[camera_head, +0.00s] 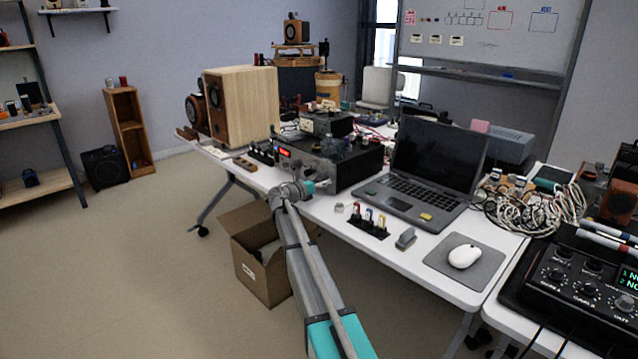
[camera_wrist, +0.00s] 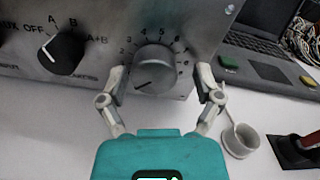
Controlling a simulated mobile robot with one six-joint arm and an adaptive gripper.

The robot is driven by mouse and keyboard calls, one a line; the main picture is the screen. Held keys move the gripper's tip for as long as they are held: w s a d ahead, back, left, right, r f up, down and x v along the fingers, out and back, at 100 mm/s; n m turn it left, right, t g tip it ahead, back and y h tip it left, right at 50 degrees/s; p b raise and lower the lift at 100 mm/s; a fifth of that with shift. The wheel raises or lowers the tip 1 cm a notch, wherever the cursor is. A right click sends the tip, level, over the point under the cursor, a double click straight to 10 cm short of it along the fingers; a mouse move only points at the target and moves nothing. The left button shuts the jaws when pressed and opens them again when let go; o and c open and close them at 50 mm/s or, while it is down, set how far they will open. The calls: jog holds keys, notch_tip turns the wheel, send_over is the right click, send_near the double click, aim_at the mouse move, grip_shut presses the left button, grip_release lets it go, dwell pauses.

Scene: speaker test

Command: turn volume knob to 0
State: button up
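The volume knob (camera_wrist: 154,70) is a round grey knob on the amplifier's silver front panel (camera_wrist: 120,25), with a printed number scale around it. My gripper (camera_wrist: 160,78) is open, with one finger on each side of the knob and a gap on both sides. The left finger covers the low end of the scale. In the head view, the amplifier (camera_head: 345,165) sits on the white table, and my gripper (camera_head: 292,190) is at its front; the knob cannot be made out there.
A black selector knob (camera_wrist: 62,52) is left of the volume knob. A small grey cup-like piece (camera_wrist: 240,141) lies on the table at right. A laptop (camera_head: 425,175) stands right of the amplifier, and a wooden speaker (camera_head: 245,105) stands at its left.

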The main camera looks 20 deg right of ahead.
jog(key=shift+w+a, duration=0.1)
jog(key=shift+a, duration=0.1)
jog(key=shift+a, duration=0.2)
jog(key=v, duration=1.1)
jog(key=shift+a, duration=0.2)
jog(key=shift+s, duration=0.2)
